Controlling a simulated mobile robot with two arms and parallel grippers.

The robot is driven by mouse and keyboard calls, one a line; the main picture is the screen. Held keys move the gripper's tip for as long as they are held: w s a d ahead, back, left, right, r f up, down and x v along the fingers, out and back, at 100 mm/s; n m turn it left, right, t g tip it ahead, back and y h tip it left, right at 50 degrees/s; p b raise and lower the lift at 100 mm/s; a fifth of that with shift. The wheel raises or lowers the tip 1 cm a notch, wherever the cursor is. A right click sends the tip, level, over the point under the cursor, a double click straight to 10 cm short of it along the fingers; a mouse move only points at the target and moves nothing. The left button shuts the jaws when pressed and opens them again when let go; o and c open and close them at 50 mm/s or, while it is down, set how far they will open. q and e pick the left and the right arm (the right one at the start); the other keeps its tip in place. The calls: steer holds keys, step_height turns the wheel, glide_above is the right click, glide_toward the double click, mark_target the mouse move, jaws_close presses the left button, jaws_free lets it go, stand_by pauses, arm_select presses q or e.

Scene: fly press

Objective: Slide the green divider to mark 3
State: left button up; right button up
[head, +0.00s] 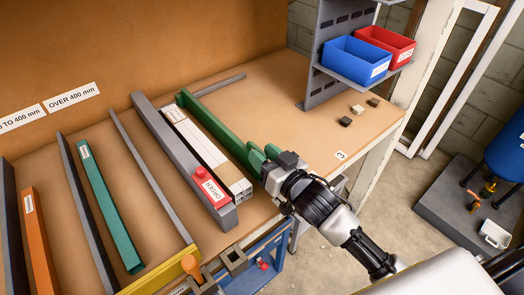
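The green divider (215,117) is a long upright strip on the tan bench top, running from the back toward the front edge, just right of a bundle of white bars. Its near end has a raised green part (257,154). My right gripper (272,165) is at this near end, coming in from the lower right. Its fingers are mostly hidden, so I cannot tell whether they close on the divider. The label with mark 3 (341,155) is at the bench's front edge, to the right of the divider. My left gripper is not in view.
A grey rack (325,50) holds blue (357,61) and red (388,45) bins. Bench between divider and rack is clear.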

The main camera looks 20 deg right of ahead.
steer(key=shift+w+a, duration=0.15)
steer(key=shift+w, duration=0.3)
jaws_close()
steer(key=w+d, duration=0.4)
steer(key=d, duration=0.7)
steer(key=w+d, duration=0.4)
steer(key=d, duration=0.8)
steer(key=shift+w+r, duration=0.15)
steer(key=shift+r, duration=0.05)
jaws_free()
steer(key=shift+f, duration=0.15)
